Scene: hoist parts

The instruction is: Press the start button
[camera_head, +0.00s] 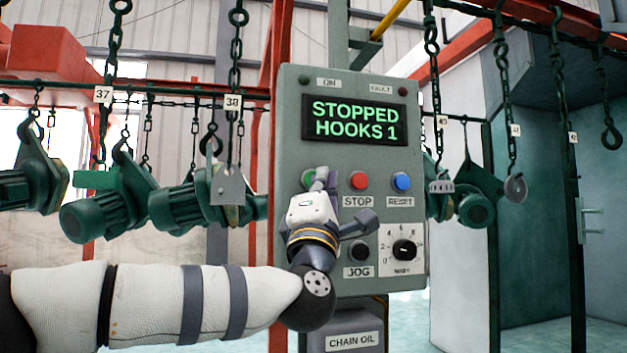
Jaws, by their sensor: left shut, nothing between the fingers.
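The grey control panel (350,280) stands in the middle of the head view. Its screen (354,120) reads "STOPPED HOOKS 1" in green letters. A green button (307,178) sits left of the red STOP button (358,180) and the blue RESET button (401,181). My left gripper (322,180) is shut and empty, in front of the panel at the green button. It covers part of that button and any label below it. I cannot tell whether the fingertips touch it. My right gripper is not in view.
A black JOG button (358,251) and a rotary dial (404,250) are low on the panel. Chains with numbered tags, hooks and green motors (103,208) hang on both sides. A CHAIN OIL box (352,341) is below.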

